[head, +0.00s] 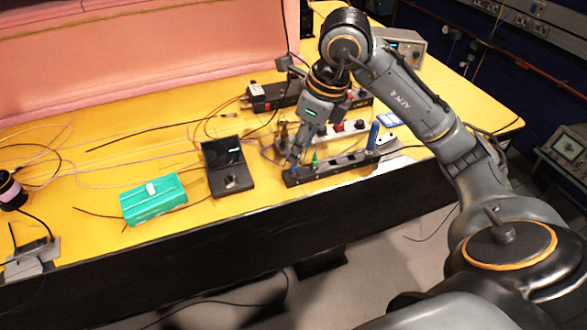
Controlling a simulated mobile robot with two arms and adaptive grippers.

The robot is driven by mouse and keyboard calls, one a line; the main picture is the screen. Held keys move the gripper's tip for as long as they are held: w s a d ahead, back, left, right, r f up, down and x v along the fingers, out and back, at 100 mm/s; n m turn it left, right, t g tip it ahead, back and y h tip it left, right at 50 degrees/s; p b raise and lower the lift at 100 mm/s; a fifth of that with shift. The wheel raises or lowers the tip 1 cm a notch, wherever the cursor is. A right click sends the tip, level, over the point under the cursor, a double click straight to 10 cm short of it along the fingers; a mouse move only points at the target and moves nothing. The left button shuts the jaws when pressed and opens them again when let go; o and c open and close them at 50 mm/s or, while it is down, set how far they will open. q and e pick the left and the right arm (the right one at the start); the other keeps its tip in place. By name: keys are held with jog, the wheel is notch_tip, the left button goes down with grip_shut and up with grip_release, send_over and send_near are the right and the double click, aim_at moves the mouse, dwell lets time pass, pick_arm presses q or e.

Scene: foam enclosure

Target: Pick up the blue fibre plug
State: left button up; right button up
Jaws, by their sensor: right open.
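A black rack bar (340,165) lies near the front edge of the yellow table. A small blue plug (293,167) shows at its left end, partly hidden by my gripper. A green plug (314,159) stands just right of it. A taller blue piece (373,136) stands upright near the bar's right end. My right gripper (292,158) points down over the left end of the bar, open, with its fingertips close around or beside the small blue plug. I cannot tell whether they touch it. My left gripper is not in view.
A black open case (228,168) and a green box (153,199) stand to the left. Behind the bar are a row with a red and white part (338,126) and black devices (272,96). Thin cables cross the table. A pink foam wall (130,60) stands behind.

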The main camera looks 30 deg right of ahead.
aim_at(294, 169)
jog(key=shift+w+f, duration=0.1)
jog(key=shift+f, duration=0.3)
jog(key=shift+a+f, duration=0.1)
jog(key=shift+f, duration=0.5)
jog(key=x, duration=0.3)
jog(key=shift+w+f+p, duration=0.1)
jog(key=shift+f+p, duration=0.15)
jog(key=shift+p, duration=0.1)
jog(key=shift+w+f, duration=0.1)
jog(key=shift+f, duration=0.1)
jog(key=shift+c, duration=0.2)
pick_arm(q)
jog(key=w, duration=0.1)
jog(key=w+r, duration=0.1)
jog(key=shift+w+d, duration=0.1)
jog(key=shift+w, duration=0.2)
pick_arm(e)
grip_shut()
